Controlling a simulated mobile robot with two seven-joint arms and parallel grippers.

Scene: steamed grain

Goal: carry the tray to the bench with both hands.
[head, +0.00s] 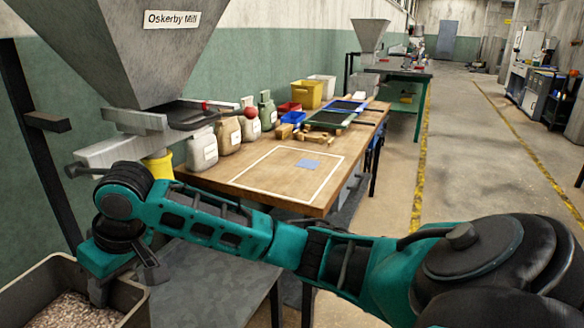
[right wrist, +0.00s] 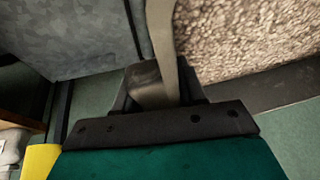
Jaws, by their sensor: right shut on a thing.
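The tray (head: 42,268) is a grey, deep-walled bin filled with pale brown grain, at the lower left of the head view, partly cut off by the frame. My right gripper (head: 101,290) reaches down over its near right side. In the right wrist view my right gripper (right wrist: 160,88) is shut on the tray's wall (right wrist: 162,30), with grain on the right of that wall. The bench (head: 245,182) has a wooden top with a white outlined rectangle. Only a small blue-grey patch (head: 308,164) lies inside the outline. My left gripper is not in view.
A hopper (head: 150,50) labelled Oskerby Mill hangs above the left side. Jars (head: 201,148), a yellow bin (head: 307,94) and blue-edged trays (head: 346,105) occupy the bench's back and far end. A grey metal surface (head: 205,285) lies below my arm. Open floor (head: 470,160) is at right.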

